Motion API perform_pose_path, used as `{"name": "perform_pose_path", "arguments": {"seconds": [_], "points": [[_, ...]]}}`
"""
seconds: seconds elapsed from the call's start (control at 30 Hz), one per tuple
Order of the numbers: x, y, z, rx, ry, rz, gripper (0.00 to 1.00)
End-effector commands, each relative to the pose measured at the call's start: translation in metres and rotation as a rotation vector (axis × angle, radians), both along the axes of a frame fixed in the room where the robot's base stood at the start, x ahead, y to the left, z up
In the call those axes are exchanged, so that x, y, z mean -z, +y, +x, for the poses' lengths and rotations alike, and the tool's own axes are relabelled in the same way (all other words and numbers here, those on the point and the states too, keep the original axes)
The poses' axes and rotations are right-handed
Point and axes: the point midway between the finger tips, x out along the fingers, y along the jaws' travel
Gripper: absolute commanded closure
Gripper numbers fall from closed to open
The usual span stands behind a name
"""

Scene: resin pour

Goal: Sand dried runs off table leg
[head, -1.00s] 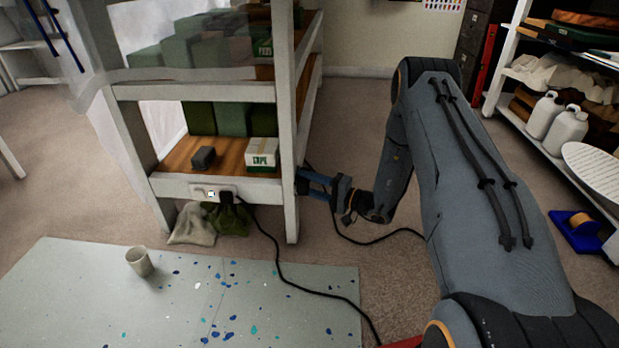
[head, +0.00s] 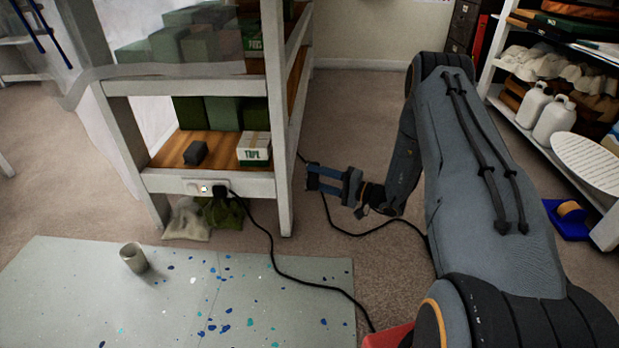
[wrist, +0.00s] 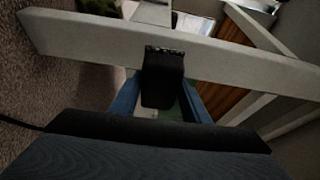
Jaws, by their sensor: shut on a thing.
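The white table leg (head: 284,165) stands at the right front corner of the shelved table. It crosses the wrist view as a long pale bar (wrist: 90,40). My gripper (head: 318,178) is just right of the leg in the head view, with its blue fingers pointing at it. The fingers are shut on a black block (wrist: 163,80), whose rough front edge overlaps the leg in the wrist view. A narrow gap shows between fingertips and leg in the head view; contact of the block is unclear. I cannot make out dried runs on the leg.
A power strip (head: 206,188) on the lower shelf's front feeds a black cord (head: 268,255) that runs over the floor. A grey mat (head: 80,290) with paint spots holds a cup (head: 134,258). A dark grey block (head: 195,153) and a tape box (head: 254,149) sit on the shelf.

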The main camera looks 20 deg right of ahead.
Motion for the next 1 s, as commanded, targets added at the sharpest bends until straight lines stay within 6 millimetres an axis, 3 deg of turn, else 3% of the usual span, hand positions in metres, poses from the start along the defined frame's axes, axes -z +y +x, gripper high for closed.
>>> {"name": "perform_pose_path", "arguments": {"seconds": [0.4, 0.77, 1.0], "points": [[0.000, -0.002, -0.001, -0.001, -0.001, 0.000, 0.79], [-0.001, -0.027, -0.008, 0.001, -0.002, -0.001, 0.79], [0.000, -0.029, -0.009, -0.001, -0.002, -0.001, 0.79]]}}
